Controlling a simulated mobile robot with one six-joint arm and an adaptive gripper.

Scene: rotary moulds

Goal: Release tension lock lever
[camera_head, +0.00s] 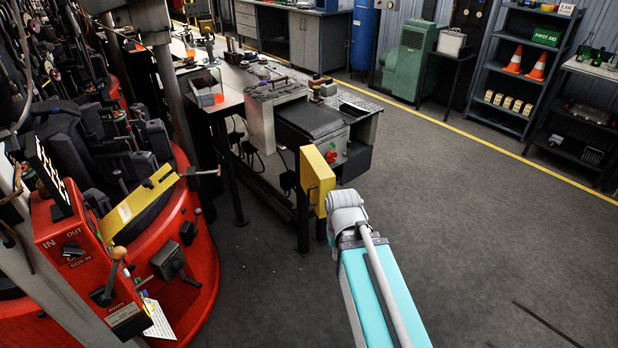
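A red control box (80,250) marked IN and OUT stands at the lower left, beside the red rotary machine (200,285). A lever with a tan knob (119,254) sticks up from its front. A dark lever unit (168,262) sits just right of it on the red machine. A yellow bar (140,205) slants up from the box, with a small dark handle (205,172) near its upper end. I cannot tell which of these is the tension lock lever. My teal arm rises from the bottom centre, well right of them. My gripper is not visible.
A yellow box (317,180) stands right by my arm's grey joint. Behind it is a long workbench (365,105) with equipment. A shelf with orange cones (525,65) and a green cabinet (408,60) line the back. The grey floor (470,220) at right is mostly clear.

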